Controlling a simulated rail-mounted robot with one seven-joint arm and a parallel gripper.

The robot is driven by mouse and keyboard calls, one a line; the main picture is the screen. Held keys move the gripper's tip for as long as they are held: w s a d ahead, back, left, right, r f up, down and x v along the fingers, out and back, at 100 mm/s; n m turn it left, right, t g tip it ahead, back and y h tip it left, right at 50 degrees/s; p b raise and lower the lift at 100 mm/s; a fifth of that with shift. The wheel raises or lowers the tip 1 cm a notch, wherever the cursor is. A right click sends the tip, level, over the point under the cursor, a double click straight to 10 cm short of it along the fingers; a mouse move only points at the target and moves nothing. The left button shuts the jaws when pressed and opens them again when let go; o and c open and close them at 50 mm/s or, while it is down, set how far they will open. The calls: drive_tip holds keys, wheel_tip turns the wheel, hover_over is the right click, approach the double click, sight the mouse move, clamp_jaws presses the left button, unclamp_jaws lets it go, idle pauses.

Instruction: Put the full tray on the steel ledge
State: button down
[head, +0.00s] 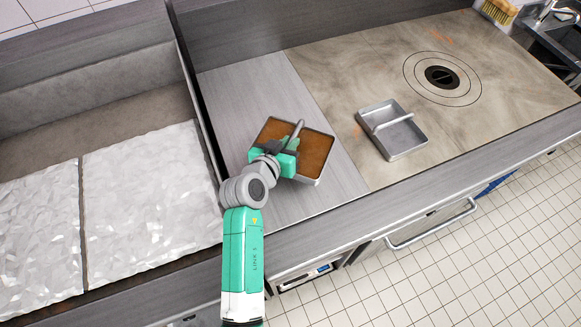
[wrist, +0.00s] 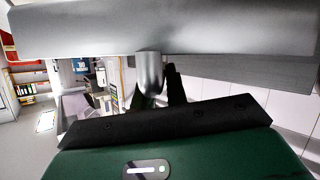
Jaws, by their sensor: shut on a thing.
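The full tray (head: 316,181) is a grey metal tray filled with something brown, with a bar handle across it. My gripper (head: 290,143) is shut on this handle. The tray is over the steel ledge (head: 243,93), a smooth grey strip left of the brownish cooking plate. I cannot tell whether the tray touches the ledge or is just above it. In the wrist view the tray's grey side (wrist: 160,32) fills the top, and a rounded metal part of the handle (wrist: 149,75) is between my dark fingers.
An empty grey tray (head: 407,137) with a bar handle stands on the brownish plate (head: 345,75), right of the ledge. A dark upright divider (head: 192,90) separates the ledge from the ice bin (head: 150,190) on the left. A brush (head: 499,12) lies at the far right back.

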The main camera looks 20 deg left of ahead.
drive_tip(key=shift+f+b, duration=0.85)
drive_tip(key=shift+f, duration=3.3)
drive_tip(key=c, duration=1.4)
unclamp_jaws()
drive_tip(key=shift+r, duration=0.15)
drive_tip(key=shift+s+r+p, duration=0.2)
drive_tip(key=shift+p, duration=0.1)
drive_tip(key=p+v, duration=0.1)
drive_tip(key=v, duration=1)
drive_tip(key=shift+s, duration=0.3)
